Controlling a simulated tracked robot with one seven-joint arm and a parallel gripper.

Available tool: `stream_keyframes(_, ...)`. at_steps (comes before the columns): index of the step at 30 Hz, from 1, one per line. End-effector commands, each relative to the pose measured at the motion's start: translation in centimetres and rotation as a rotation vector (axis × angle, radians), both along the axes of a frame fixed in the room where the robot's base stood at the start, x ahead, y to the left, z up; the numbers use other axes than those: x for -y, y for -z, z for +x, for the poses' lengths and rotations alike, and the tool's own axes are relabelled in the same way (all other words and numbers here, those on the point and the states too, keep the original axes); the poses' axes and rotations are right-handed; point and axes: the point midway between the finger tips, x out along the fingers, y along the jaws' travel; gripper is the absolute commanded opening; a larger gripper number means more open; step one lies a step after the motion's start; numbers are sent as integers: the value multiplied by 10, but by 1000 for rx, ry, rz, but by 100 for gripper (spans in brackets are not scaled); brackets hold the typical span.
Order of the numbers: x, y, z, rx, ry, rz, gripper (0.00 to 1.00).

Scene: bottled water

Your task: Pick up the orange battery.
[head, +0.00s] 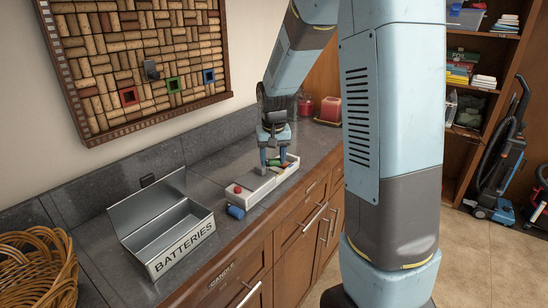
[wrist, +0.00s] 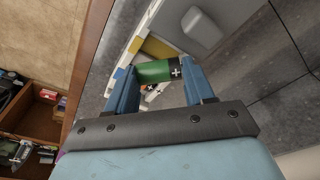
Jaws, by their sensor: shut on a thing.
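My gripper (head: 273,163) points down over a white battery holder (head: 256,186) on the grey counter. In the wrist view my gripper (wrist: 162,88) is shut on a green battery (wrist: 156,72) with a black end and a white plus sign. The battery lies crosswise between the blue fingers. The holder's white edge (wrist: 131,48) and a yellow piece (wrist: 157,47) show just beyond it. A blue battery (head: 235,212) lies at the holder's near end, and a red round piece (head: 237,189) sits on the holder.
An open metal box (head: 182,253) marked BATTERIES stands on the counter, left of the holder. A wicker basket (head: 38,272) is at the near left. Red containers (head: 330,109) stand at the far end of the counter. Grey counter is clear behind the holder.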

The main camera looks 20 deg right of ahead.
Motion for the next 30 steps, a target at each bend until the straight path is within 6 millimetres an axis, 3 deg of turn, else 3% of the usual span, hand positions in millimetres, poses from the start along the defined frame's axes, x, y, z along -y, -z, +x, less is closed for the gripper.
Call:
stream_keyframes(20, 0, 16, -2, -9, 0, -1, 22)
stream_keyframes(21, 0, 16, -3, -11, -1, 0, 55)
stream_keyframes(28, 0, 17, -3, -13, -1, -1, 77)
stream_keyframes(30, 0, 17, -3, -13, -2, 0, 78)
